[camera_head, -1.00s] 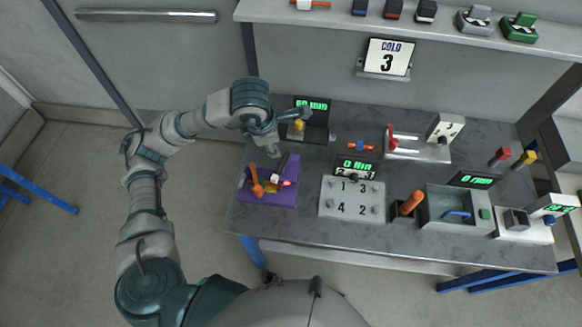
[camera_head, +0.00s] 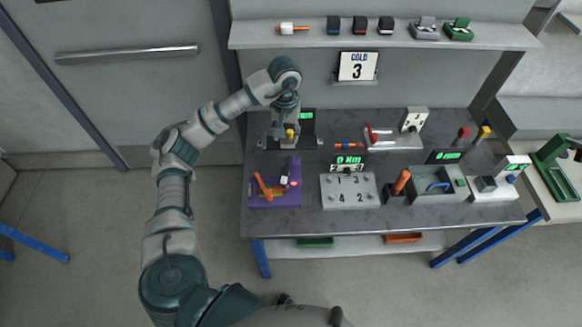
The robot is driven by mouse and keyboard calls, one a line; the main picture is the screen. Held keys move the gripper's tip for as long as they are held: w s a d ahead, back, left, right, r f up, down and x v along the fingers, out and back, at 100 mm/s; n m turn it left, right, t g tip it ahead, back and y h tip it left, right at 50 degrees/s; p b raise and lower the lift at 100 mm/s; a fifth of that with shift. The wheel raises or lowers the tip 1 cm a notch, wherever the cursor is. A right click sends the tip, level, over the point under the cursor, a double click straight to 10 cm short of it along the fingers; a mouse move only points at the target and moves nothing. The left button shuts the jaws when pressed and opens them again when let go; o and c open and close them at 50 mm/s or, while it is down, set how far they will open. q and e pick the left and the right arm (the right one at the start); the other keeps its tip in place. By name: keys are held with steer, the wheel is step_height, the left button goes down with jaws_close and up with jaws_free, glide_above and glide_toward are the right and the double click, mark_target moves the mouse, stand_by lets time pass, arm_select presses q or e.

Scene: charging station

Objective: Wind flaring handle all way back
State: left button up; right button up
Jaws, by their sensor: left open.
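A purple fixture (camera_head: 290,198) stands at the left front of the grey bench. It carries an orange handle (camera_head: 262,187) that leans to the left, and a dark and white part (camera_head: 285,172) beside it. I cannot tell for sure which handle is the flaring handle. My left gripper (camera_head: 287,134) is open and points down behind the purple fixture, around or just above a small yellow piece (camera_head: 290,135) in front of a green-lit display (camera_head: 307,116). Whether it touches that piece is hard to tell. My right gripper is not in view.
A numbered grey panel (camera_head: 350,191) stands right of the purple fixture, then another orange handle (camera_head: 401,182) and a grey bin (camera_head: 438,184). A red-lever unit (camera_head: 394,138) is at the back. A shelf (camera_head: 380,40) with small items hangs above.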

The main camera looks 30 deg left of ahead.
arm_select(q)
glide_toward(288, 167)
steer(key=f+p, duration=0.1)
steer(key=f, duration=0.3)
steer(key=f+p, duration=0.1)
steer(key=f, duration=0.3)
steer(key=shift+s+d+f, duration=0.15)
steer(key=shift+d, duration=0.05)
steer(key=shift+a+f, duration=0.1)
steer(key=shift+f, duration=0.15)
steer(key=shift+a+f, duration=0.25)
steer(key=shift+a, duration=0.25)
steer(key=c, duration=0.5)
steer(key=shift+d, duration=0.2)
jaws_close()
steer(key=shift+d, duration=0.2)
